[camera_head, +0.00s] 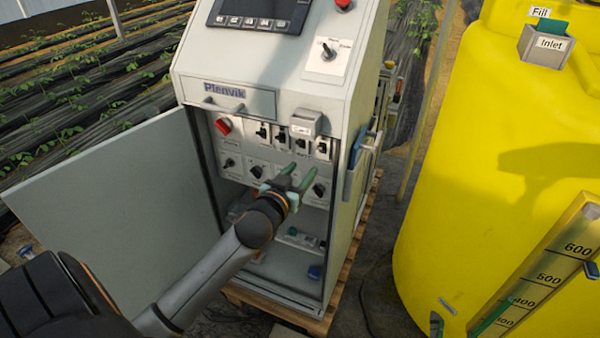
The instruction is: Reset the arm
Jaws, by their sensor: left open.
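My left arm comes in from the lower left, and its left gripper (298,179) is open in front of the open control cabinet (343,205). Its two green fingers point up and away, toward the panel of switches (240,160) inside. I see nothing between the fingers. I cannot tell from this view whether the fingertips touch the panel. The gripper and wrist hide part of the lower row of knobs and part of the compartment below. My right gripper is not in view.
The cabinet door (110,205) stands open to the left, beside my arm. A red rotary switch (223,126) sits at the panel's upper left. A large yellow tank (500,160) with a level scale stands close on the right. The cabinet rests on a wooden pallet (345,272).

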